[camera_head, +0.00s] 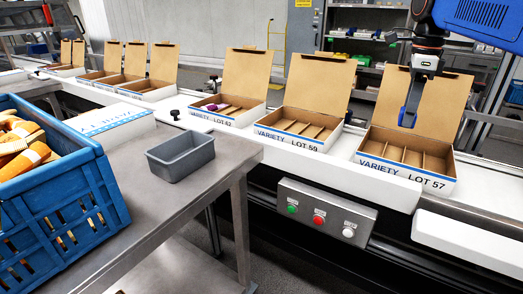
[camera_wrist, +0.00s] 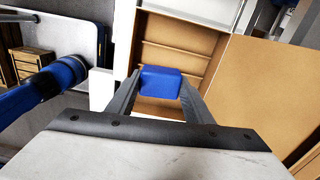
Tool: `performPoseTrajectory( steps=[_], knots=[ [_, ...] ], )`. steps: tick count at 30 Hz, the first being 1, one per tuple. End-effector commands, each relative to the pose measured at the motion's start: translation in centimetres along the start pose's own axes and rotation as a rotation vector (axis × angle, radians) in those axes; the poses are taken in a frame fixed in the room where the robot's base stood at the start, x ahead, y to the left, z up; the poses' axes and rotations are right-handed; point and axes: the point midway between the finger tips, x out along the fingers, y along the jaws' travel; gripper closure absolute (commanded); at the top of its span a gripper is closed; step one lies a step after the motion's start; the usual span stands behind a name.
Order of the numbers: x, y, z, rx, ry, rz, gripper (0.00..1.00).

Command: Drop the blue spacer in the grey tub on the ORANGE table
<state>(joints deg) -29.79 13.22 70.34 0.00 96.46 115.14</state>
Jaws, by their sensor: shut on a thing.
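My gripper (camera_head: 409,112) is over the open cardboard box marked LOT 57 (camera_head: 400,174), near its raised lid. In the wrist view, its two grey fingers (camera_wrist: 160,84) are shut on a blue spacer (camera_wrist: 160,80), with the box's dividers behind and below. The grey tub (camera_head: 181,160) stands upright on a bare grey metal table (camera_head: 190,205), well to the left of my gripper. The tub looks empty. No orange table shows in the head view; the tub's table is grey.
A blue crate (camera_head: 75,205) of orange-and-cream things stands left of the tub, with a white-and-blue box (camera_head: 108,118) behind. Several open boxes line the conveyor, including LOT 59 (camera_head: 290,141); one holds a purple thing (camera_head: 212,107). A button panel (camera_head: 325,222) fronts the conveyor.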

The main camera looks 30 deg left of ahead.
Motion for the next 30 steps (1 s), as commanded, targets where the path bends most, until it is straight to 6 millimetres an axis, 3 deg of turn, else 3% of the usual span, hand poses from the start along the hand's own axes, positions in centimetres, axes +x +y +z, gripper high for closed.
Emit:
performPoseTrajectory(
  steps=[3, 14, 23, 30],
  knots=[
    [-0.3, 0.7, 4.7, -0.007, 0.0, 0.0, 0.76],
    [-1.2, 4.9, 18.0, -0.007, 0.0, -0.001, 0.76],
    [-1.6, 10.8, 28.4, -0.007, -0.001, -0.001, 0.76],
    [-1.7, 16.9, 35.8, -0.007, -0.001, -0.001, 0.76]
  ],
)
